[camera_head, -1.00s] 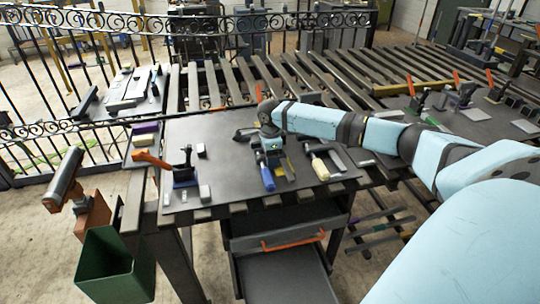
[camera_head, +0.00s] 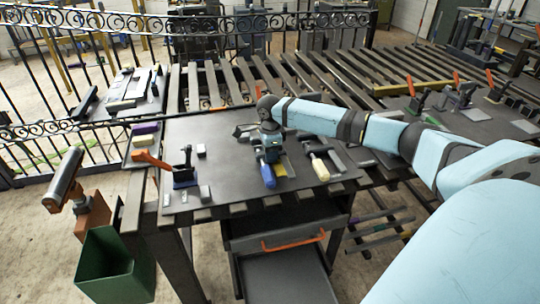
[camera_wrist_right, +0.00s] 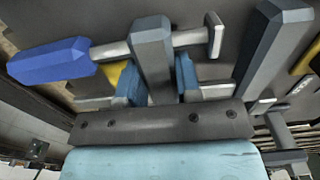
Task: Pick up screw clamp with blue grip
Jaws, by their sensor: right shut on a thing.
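The screw clamp with the blue grip (camera_head: 268,175) is at the front middle of the dark work table. In the right wrist view its blue grip (camera_wrist_right: 52,60) points left, and its grey bar (camera_wrist_right: 150,55) stands between my fingers. My right gripper (camera_head: 268,150) is shut on this clamp, and its blue fingers also show in the right wrist view (camera_wrist_right: 158,82). I cannot tell whether the clamp is clear of the table top. My left gripper is not in view.
A clamp with a cream grip (camera_head: 319,167) lies just right of the gripper. A clamp with an orange lever (camera_head: 184,172) stands to the left. A green bin (camera_head: 115,270) hangs at the table's front left. Bare table (camera_head: 225,165) lies between.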

